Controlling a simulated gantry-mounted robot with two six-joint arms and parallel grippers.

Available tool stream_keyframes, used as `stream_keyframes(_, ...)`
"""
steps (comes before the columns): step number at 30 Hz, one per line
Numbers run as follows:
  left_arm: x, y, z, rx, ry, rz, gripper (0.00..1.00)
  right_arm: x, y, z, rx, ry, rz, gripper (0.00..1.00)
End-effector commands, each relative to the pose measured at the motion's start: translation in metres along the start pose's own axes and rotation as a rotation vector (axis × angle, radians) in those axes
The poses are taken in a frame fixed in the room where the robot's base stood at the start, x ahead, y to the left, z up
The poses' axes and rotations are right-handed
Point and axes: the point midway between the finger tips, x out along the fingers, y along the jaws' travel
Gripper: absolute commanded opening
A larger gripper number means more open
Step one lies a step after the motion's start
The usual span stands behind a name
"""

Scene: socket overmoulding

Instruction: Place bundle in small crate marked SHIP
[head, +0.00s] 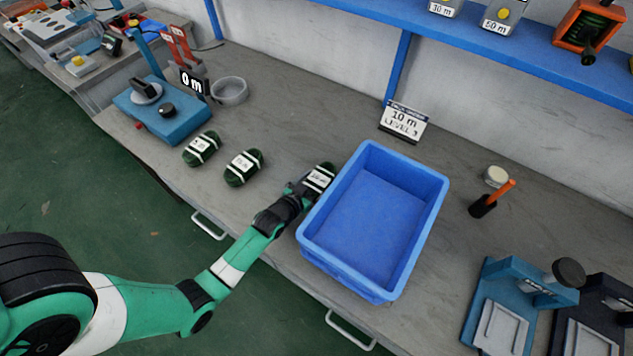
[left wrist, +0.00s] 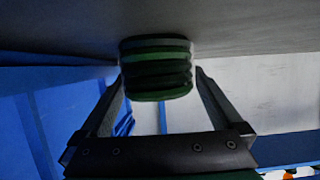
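A dark green bundle (head: 321,175) with a white label lies on the bench, close beside the left wall of the blue crate (head: 438,196). My left gripper (head: 308,187) is at this bundle. In the left wrist view the bundle (left wrist: 157,68) sits between the fingertips of the gripper (left wrist: 160,80), with a finger on each side; whether they press on it I cannot tell. The bundle seems to rest on the bench. The blue crate is empty, and no SHIP mark shows on it. Two more green bundles (head: 201,149) (head: 244,168) lie to the left. My right gripper is not in view.
A "10 m" sign (head: 403,122) stands behind the crate. A blue device (head: 165,118) and grey ring (head: 230,91) are at the back left. An orange-handled tool (head: 492,200) and a blue press (head: 510,300) are on the right. A blue shelf (head: 470,40) runs above.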

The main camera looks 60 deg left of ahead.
Motion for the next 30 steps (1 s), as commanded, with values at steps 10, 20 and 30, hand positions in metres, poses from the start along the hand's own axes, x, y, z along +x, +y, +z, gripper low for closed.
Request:
stream_keyframes(10,-0.034,0.000,-0.006,0.001,-0.003,0.000,1.00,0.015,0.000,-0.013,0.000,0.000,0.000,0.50)
stream_keyframes(20,-0.108,0.000,-0.004,0.001,-0.002,0.000,1.00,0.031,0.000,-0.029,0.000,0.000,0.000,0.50)
stream_keyframes(30,-0.122,0.000,-0.003,0.000,0.000,0.000,1.00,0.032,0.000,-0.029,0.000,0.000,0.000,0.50)
